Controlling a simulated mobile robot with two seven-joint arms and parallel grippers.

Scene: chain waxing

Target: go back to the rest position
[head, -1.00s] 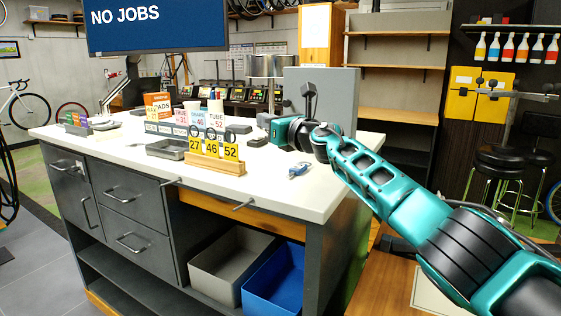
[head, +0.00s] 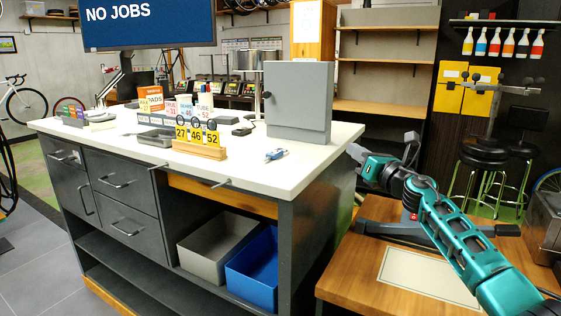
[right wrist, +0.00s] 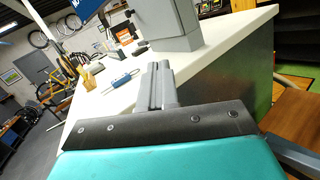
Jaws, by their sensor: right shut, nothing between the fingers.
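My right gripper (head: 357,153) is shut and empty. In the head view it hangs in the air just right of the white counter (head: 320,160), above the wooden bench side. In the right wrist view its closed fingers (right wrist: 156,84) point toward the counter and the grey cabinet (right wrist: 165,20). The grey cabinet (head: 300,100) stands shut on the counter's right end, apart from the gripper. My left gripper is in neither view.
A small blue item (head: 275,155) lies on the counter near yellow number tags (head: 200,141) in a wooden holder. A wooden bench (head: 350,262) with a pale mat (head: 430,278) is at the lower right. Grey (head: 205,250) and blue bins (head: 252,270) sit under the counter. Stools (head: 495,155) stand behind.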

